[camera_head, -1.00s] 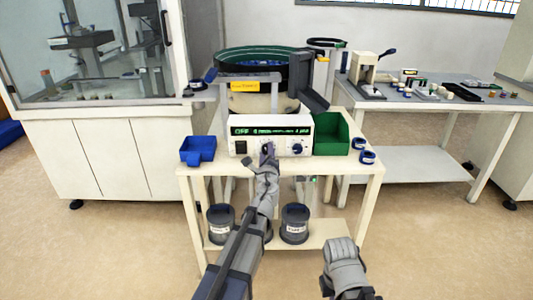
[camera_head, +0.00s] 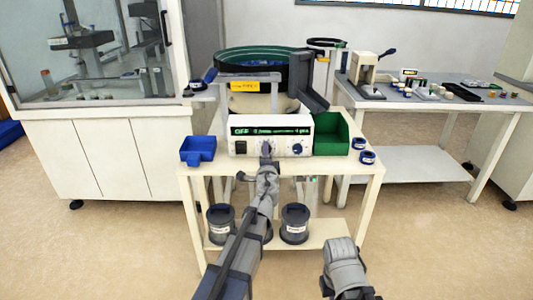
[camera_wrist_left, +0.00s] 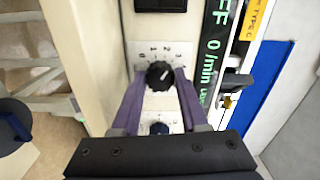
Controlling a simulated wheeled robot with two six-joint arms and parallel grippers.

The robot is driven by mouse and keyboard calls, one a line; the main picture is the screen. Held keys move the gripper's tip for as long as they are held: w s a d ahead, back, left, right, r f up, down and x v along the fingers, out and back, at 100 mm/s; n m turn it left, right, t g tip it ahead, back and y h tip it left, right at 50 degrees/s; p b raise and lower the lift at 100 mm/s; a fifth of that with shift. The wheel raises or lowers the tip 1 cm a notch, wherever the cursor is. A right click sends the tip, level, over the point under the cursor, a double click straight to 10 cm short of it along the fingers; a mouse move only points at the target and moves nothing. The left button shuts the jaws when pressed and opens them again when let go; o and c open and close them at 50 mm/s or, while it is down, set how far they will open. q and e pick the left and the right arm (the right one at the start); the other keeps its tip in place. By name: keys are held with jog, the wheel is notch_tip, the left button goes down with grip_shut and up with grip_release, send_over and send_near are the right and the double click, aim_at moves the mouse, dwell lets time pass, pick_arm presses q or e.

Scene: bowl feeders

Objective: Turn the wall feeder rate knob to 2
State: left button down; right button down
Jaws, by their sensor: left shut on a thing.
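The wall feeder rate knob (camera_wrist_left: 160,75) is a black dial with a white pointer line, on a pale panel with a printed scale. In the head view the left gripper (camera_head: 267,161) is at the front of the white controller box (camera_head: 278,122) and partly covers the knob. The right gripper's fingers do not show.
A second knob (camera_head: 297,149) sits to the right on the same panel, a black switch (camera_head: 240,148) to the left. A blue bin (camera_head: 198,149) and a green bin (camera_head: 331,137) flank the box on the cart. Small blue-rimmed cups (camera_head: 367,157) stand at the right.

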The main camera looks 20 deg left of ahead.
pick_arm(q)
jog(key=shift+n, duration=1.6)
jog(key=shift+c, duration=2.1)
grip_release()
jog(key=v, duration=0.8)
